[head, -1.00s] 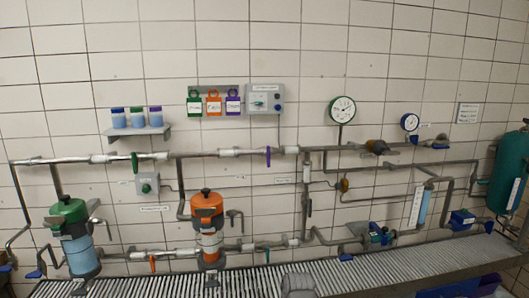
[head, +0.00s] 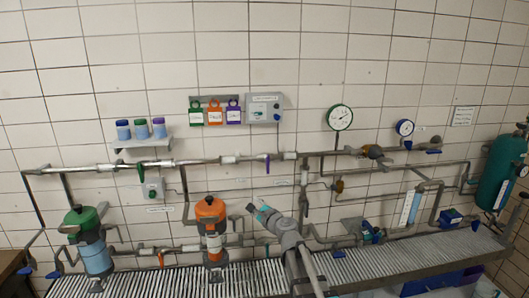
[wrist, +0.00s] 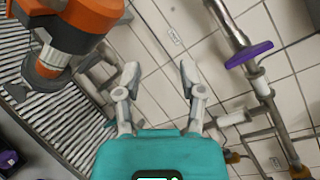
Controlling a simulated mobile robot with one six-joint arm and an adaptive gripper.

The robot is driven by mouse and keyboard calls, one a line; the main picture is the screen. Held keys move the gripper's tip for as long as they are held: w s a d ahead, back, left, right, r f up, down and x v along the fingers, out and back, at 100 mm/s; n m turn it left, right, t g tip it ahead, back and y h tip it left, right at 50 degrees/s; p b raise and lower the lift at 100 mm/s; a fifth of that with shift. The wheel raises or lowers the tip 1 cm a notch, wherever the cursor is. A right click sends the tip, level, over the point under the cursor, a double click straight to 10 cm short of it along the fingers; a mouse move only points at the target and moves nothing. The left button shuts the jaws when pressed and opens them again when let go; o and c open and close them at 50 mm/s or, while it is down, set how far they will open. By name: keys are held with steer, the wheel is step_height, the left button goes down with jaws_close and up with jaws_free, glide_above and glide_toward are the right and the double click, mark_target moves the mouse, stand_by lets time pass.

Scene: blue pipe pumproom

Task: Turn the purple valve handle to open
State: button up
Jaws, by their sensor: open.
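The purple valve handle (head: 267,164) is a thin bar on the upper horizontal pipe, right of centre in the head view. It stands upright there, across the pipe. In the wrist view the purple handle (wrist: 249,54) is at the upper right, on the grey pipe. My gripper (head: 256,205) is below the handle and apart from it in the head view. In the wrist view my gripper (wrist: 160,70) has its two fingers spread with nothing between them, and the handle lies off to their right.
The orange-topped canister (head: 210,210) stands left of my gripper and also fills the upper left of the wrist view (wrist: 80,22). A green handle (head: 140,173) sits farther left on the upper pipe. A ribbed grey bench (head: 260,275) runs below.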

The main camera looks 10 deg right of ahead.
mark_target(268, 164)
steer(key=w+d+r+m+t+h+p, duration=0.2)
steer(key=w+d+r+m+h+p, duration=0.3)
steer(key=m, duration=1)
step_height(268, 164, up, 3)
steer(key=d+h, duration=0.2)
steer(key=d, duration=0.1)
steer(key=shift+w+f, duration=0.15)
steer(key=shift+w, duration=0.25)
steer(key=shift+w, duration=0.1)
steer(key=w, duration=1.3)
steer(key=shift+w, duration=0.35)
